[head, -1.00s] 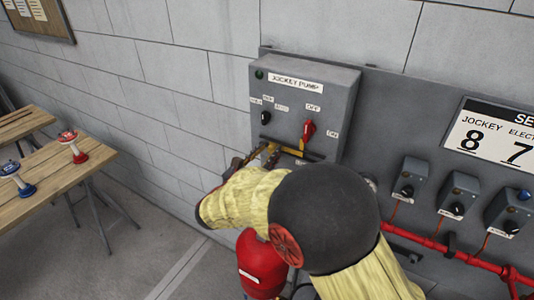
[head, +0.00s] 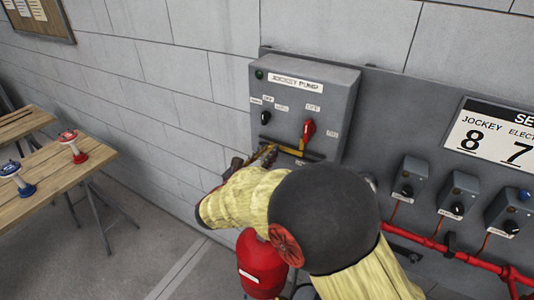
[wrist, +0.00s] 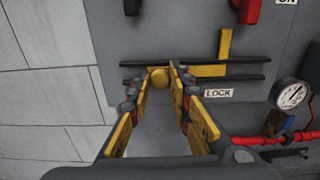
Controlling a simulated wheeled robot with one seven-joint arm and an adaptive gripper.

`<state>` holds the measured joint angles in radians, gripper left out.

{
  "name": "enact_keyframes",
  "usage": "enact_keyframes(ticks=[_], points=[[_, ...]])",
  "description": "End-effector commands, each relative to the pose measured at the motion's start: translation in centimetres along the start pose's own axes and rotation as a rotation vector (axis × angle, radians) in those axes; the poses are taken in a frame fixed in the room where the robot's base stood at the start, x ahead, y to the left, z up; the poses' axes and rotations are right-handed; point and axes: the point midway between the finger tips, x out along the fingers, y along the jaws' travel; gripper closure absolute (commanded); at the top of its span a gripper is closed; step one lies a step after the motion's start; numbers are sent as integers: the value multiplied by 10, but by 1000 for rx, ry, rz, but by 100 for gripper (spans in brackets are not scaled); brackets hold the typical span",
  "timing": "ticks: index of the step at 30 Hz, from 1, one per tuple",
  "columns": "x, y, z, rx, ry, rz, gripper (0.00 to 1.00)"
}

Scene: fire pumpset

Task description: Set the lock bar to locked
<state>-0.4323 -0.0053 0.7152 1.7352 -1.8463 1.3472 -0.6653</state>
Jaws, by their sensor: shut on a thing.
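The lock bar (wrist: 209,71) is a yellow bar running sideways between two black rails on the front of the grey jockey pump box (head: 341,93). A yellow upright piece (wrist: 223,45) rises from its right part, and a round yellow knob (wrist: 159,77) is at its left end. My gripper (wrist: 157,73) is shut on the knob, with one finger on each side. The LOCK label (wrist: 219,93) is below the lower rail, right of my fingers. In the head view my arm hides part of the gripper and the box's lower edge.
A red handle (head: 308,131) and a black knob (head: 266,117) are above the bar. A gauge (wrist: 289,94) and red pipe (head: 443,246) are to the right. A red cylinder (head: 260,265) stands below. A wooden table (head: 62,182) is at left.

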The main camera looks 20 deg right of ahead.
Motion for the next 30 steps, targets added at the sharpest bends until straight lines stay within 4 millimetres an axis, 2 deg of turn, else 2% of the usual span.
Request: enact_keyframes(ticks=[4,9,12,21,22,30], points=[[0,-7,0,0,0,-1,100],[0,-33,0,-1,0,-2,100],[0,-42,1,1,-1,-1,100],[0,-45,0,0,0,-3,100],[0,-45,0,-1,0,-3,80],[0,-45,0,-1,0,-2,64]])
